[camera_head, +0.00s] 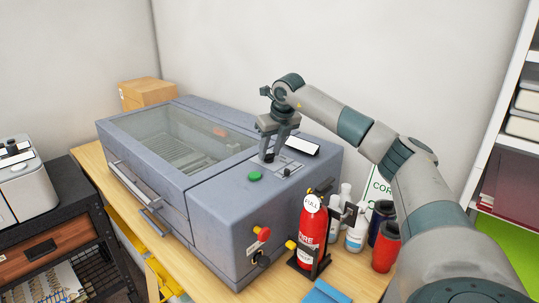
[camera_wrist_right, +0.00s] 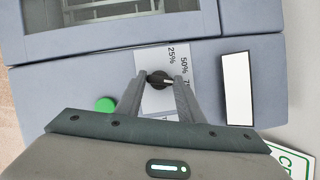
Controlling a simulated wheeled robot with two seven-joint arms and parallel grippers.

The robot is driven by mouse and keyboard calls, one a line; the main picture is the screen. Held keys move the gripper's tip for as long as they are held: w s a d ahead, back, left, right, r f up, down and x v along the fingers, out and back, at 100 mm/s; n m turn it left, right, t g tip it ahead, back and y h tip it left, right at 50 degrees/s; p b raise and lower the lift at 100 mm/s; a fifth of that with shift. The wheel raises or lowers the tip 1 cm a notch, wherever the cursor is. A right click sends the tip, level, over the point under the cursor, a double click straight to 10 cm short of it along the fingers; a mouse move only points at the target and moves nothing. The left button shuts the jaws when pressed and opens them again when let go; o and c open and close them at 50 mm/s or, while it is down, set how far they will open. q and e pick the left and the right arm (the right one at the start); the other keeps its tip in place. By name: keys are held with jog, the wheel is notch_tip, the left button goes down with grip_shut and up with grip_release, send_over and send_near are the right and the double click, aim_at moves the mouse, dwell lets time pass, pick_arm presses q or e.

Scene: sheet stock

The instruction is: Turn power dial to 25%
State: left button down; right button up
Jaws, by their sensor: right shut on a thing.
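The power dial (camera_wrist_right: 159,79) is a small dark round knob on a light label plate on top of the grey machine (camera_head: 230,215). The printed marks 25%, 50% and a partly hidden one starting with 7 show beside it in the right wrist view. A light mark on the knob seems to face right in that view, but its exact setting is too small to tell. My right gripper (camera_wrist_right: 161,78) points down with its fingers shut on the dial; it also shows in the head view (camera_head: 268,157), where its fingers mostly hide the knob. My left gripper is not in view.
A green button (camera_head: 254,176) and a white display (camera_head: 303,145) flank the dial. A red knob (camera_head: 263,233) is on the machine's front. A fire extinguisher (camera_head: 313,232), bottles (camera_head: 356,236) and a red can (camera_head: 385,248) stand close by, below my right arm.

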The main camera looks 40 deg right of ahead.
jog(key=shift+d+r+n+y, duration=0.15)
jog(key=shift+n+y, duration=0.25)
jog(key=shift+n, duration=0.6)
jog(key=n+y, duration=0.1)
jog(key=n, duration=0.1)
jog(key=shift+d+n, duration=0.1)
jog(key=shift+n, duration=0.2)
jog(key=n+p, duration=0.1)
jog(key=n+y, duration=0.1)
jog(key=n, duration=0.1)
jog(key=shift+w+d+r+n+g+p, duration=0.1)
jog(key=shift+n+g+p, duration=0.2)
jog(key=shift+p, duration=0.05)
jog(key=shift+w+d+n+g+y+p, duration=0.1)
jog(key=shift+n+g+y+p, duration=0.25)
jog(key=shift+n, duration=0.65)
jog(key=shift+n+g+y+p, duration=0.15)
jog(key=shift+n+y+p, duration=0.25)
jog(key=shift+n, duration=0.6)
jog(key=o, duration=1.1)
jog(key=shift+c, duration=0.2)
jog(key=shift+f, duration=0.2)
jog(key=shift+r, duration=0.15)
